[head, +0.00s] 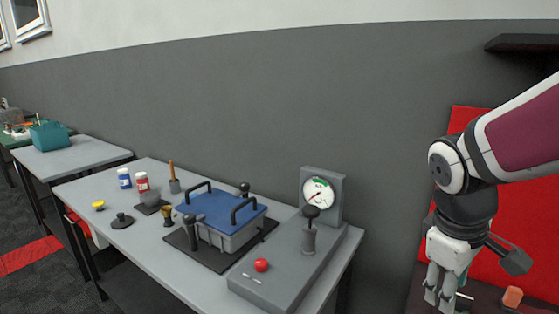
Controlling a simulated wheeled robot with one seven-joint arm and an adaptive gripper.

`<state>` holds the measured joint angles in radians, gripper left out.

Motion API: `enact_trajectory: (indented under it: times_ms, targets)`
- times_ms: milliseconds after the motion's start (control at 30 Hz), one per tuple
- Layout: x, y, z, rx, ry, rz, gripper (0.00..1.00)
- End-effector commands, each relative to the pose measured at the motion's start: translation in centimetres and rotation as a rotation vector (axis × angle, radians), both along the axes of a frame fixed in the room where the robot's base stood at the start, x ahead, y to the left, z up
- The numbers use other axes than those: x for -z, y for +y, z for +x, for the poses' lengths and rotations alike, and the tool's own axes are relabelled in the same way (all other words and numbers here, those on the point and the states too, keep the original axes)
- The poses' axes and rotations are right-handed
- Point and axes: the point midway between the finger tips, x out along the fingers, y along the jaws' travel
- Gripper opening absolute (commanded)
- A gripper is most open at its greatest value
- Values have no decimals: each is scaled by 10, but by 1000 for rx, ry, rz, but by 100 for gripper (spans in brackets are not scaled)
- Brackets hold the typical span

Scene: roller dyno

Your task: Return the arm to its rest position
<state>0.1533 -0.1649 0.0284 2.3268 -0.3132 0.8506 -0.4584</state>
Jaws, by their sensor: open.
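My arm (515,135) enters from the right edge of the head view, with a maroon and white link and a dark wrist. My gripper (439,298) hangs at the lower right with its fingers pointing down. It is open, and I see nothing held between the fingers. It is to the right of the grey worktable (130,245) and apart from it. The fingertips are close to the bottom edge of the picture, so what lies right under them is hard to make out.
On the worktable are a blue-lidded box (222,208), a dial gauge (318,192), a red knob (261,265) and small bottles (141,182). A red panel (515,225) stands behind my arm. An orange block (512,297) is right of the gripper. A dark shelf (520,43) juts out above.

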Motion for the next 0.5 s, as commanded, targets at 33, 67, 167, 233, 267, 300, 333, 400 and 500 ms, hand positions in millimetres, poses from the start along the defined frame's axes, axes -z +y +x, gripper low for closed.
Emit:
enact_trajectory:
  times_ms: [33, 67, 167, 233, 267, 300, 333, 400, 500]
  targets:
    - [-11, 10, -10, 42, -47, 22, 41]
    - [-16, 16, -16, 71, -72, 38, 41]
    - [-31, 34, -37, 166, -152, 100, 41]
    - [-39, 47, -52, 230, -204, 150, 41]
    - [-42, 52, -58, 255, -224, 172, 41]
    - [-45, 58, -65, 290, -249, 202, 41]
    - [-47, 63, -71, 311, -267, 223, 41]
    - [-51, 72, -83, 359, -300, 271, 41]
    - [-54, 82, -95, 410, -332, 326, 41]
